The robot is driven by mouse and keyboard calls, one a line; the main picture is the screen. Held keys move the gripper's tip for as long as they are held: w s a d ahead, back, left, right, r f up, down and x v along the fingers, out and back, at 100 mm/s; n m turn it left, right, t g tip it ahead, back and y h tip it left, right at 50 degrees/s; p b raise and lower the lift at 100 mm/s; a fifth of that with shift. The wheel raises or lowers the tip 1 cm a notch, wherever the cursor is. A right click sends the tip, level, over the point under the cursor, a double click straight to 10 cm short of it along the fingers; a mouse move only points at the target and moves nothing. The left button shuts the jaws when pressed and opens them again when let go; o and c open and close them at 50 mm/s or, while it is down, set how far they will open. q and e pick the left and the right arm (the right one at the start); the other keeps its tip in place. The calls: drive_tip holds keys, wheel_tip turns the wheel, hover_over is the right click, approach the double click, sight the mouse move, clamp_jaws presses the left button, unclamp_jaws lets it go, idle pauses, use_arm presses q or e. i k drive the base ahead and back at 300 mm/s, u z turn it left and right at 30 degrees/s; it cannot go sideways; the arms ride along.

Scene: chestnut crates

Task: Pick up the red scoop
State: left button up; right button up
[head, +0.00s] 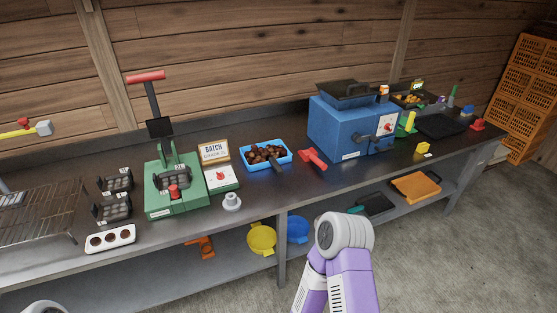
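A red scoop-like tool (313,160) lies on the dark counter, between the blue tray of chestnuts and the blue machine. It is small in the picture, and nothing is on it. A purple and grey section of my arm shows at the bottom, below and right of the red tool and well apart from it. A small pale piece of my other arm shows at the bottom left edge. Neither gripper's fingers are in the picture.
The blue tray (247,158) holds brown chestnuts and a dark-handled tool. The blue machine (345,126) stands right of the red tool. A green press (165,199) and white knob-like piece (232,201) stand left. The counter (330,187) before the red tool is clear.

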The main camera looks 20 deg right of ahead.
sight(314, 158)
drive_tip(key=z, duration=2.15)
drive_tip(key=i, duration=2.35)
drive_tip(key=u, duration=3.2)
